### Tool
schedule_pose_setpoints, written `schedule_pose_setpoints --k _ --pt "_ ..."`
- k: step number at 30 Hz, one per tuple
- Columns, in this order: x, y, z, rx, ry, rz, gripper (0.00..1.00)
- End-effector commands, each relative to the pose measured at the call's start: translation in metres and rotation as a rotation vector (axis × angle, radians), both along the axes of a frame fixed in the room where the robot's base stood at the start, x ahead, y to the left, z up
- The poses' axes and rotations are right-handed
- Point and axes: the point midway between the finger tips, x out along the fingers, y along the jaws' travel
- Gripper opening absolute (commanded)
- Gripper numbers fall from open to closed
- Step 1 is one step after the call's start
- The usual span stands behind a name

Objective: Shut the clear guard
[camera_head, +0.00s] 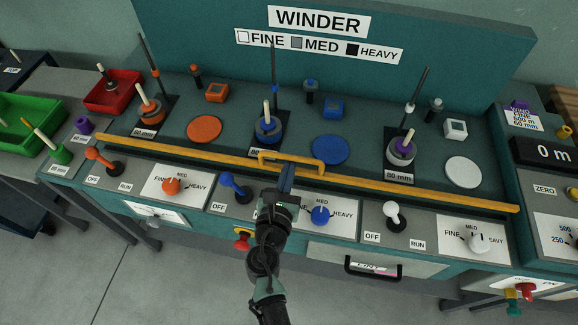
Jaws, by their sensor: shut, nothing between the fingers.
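The clear guard shows as a long yellow bar (200,154) along the front of the winder deck, with a raised yellow handle (290,157) at its middle. The bar lies low, just behind the row of levers and knobs. I cannot make out the clear panel itself. My gripper (287,176) is shut and empty, its fingertips right at the near side of the handle, over the front panel. I cannot tell whether they touch the handle. My gripper and arm hide part of the middle panel.
Orange (93,154), blue (228,181) and white (391,210) levers and several selector knobs stand in front of the bar. Spools, spindles and discs stand behind it. A red tray (136,81) and green bin (58,108) are at left; a meter display (541,153) is at right.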

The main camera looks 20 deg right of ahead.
Motion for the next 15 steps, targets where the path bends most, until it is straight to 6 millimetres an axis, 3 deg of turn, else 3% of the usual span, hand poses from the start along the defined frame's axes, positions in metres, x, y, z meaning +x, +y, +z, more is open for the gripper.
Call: schedule_pose_setpoints --k 1,15 --pt "0.001 0.000 0.020 -0.003 -0.006 0.000 0.00" --pt "0.002 0.000 0.124 -0.004 -0.008 0.001 0.00"
